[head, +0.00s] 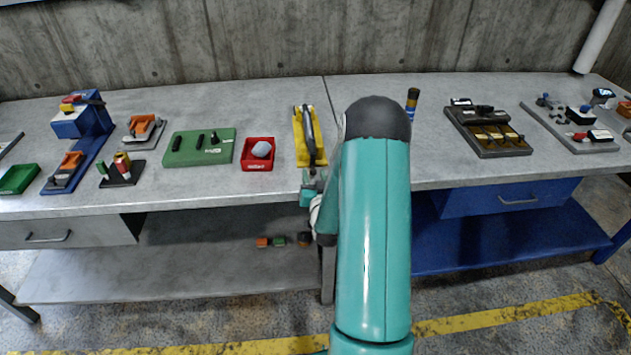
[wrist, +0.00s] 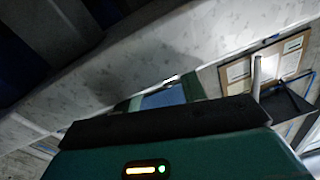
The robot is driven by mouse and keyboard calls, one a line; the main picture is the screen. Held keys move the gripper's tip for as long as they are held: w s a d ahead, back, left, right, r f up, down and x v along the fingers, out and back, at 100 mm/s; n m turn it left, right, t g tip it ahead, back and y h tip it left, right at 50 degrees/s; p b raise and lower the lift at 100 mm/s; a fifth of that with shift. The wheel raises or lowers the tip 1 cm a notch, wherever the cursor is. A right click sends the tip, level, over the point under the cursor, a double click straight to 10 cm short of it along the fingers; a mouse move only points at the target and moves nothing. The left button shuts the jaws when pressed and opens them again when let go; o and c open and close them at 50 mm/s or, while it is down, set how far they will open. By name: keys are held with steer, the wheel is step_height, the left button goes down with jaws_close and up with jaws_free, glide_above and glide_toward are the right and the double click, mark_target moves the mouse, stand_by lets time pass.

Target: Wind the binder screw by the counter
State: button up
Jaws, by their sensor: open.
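The bench (head: 290,95) is a long grey counter along the wall. I cannot tell for certain which part on it is the binder screw. My gripper (head: 311,182) shows only in part beside my teal arm, at the bench's front edge just below the yellow holder. It is open, with nothing visible in it. My arm hides part of the bench to its right. The wrist view is tilted and shows no clear screw.
Left on the bench are a blue machine (head: 80,121), a green block (head: 181,149) and a red tray (head: 249,164) with a grey lump. Right are a dark tray (head: 500,150) and a grey board (head: 560,130). Small parts (head: 277,241) lie on the lower shelf.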

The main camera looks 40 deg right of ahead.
steer(key=v, duration=1.3)
steer(key=shift+s+a, duration=0.2)
steer(key=shift+s, duration=0.15)
steer(key=shift+o, duration=0.5)
